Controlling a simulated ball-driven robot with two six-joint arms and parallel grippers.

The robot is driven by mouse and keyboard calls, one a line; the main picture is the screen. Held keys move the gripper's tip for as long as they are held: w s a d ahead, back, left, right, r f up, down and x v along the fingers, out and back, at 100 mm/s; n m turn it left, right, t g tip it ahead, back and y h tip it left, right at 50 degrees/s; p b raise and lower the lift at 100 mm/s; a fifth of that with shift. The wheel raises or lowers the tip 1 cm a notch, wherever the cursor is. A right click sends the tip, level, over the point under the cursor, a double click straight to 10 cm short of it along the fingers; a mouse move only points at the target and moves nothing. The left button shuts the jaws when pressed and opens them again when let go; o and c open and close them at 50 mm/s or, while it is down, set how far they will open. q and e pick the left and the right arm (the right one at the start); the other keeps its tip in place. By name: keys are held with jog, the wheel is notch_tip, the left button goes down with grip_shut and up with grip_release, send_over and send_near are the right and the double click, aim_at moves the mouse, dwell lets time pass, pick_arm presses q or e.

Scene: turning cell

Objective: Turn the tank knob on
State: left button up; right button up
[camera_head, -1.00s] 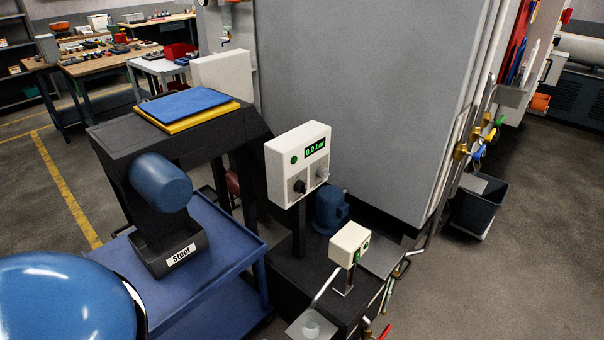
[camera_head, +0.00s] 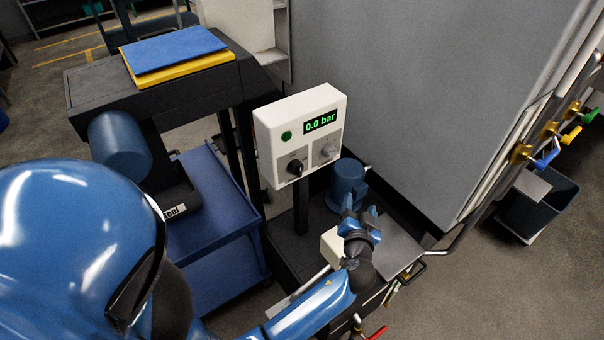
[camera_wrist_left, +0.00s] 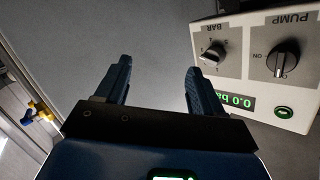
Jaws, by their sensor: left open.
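A white control panel (camera_head: 264,125) stands on a post, with a green display (camera_head: 320,123) reading 0.0 bar. In the left wrist view the panel appears upside down, with a PUMP knob (camera_wrist_left: 284,60) and a BAR knob (camera_wrist_left: 212,55). No label reading "tank" is legible. My left gripper (camera_head: 361,209) is open and empty, below and right of the panel, apart from both knobs. Its fingers (camera_wrist_left: 158,68) also show in the left wrist view. My right gripper is out of view.
A blue motor-like unit (camera_head: 346,182) sits behind my left gripper. A small white box (camera_head: 332,246) is partly hidden by my left wrist. A large grey cabinet (camera_head: 410,90) stands behind the panel. Valves with coloured handles (camera_head: 545,158) are at right.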

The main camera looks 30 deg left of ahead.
pick_arm(q)
jog(key=s+a+r+n+g+y, duration=0.1)
jog(key=a+r+n+g+y, duration=0.2)
jog(key=a+n+y, duration=0.15)
jog(key=n+g+y, duration=0.4)
jog(key=n+y, duration=0.2)
jog(key=n, duration=0.1)
send_near(300, 172)
jog(key=shift+h, duration=0.25)
jog(key=p+x, duration=0.2)
jog(key=x, duration=0.7)
jog(key=shift+w+a+r, duration=0.1)
jog(key=shift+a+r, duration=0.05)
jog(key=shift+a, duration=0.05)
jog(key=shift+c, duration=0.2)
jog(key=c, duration=1)
jog(key=shift+m, duration=0.25)
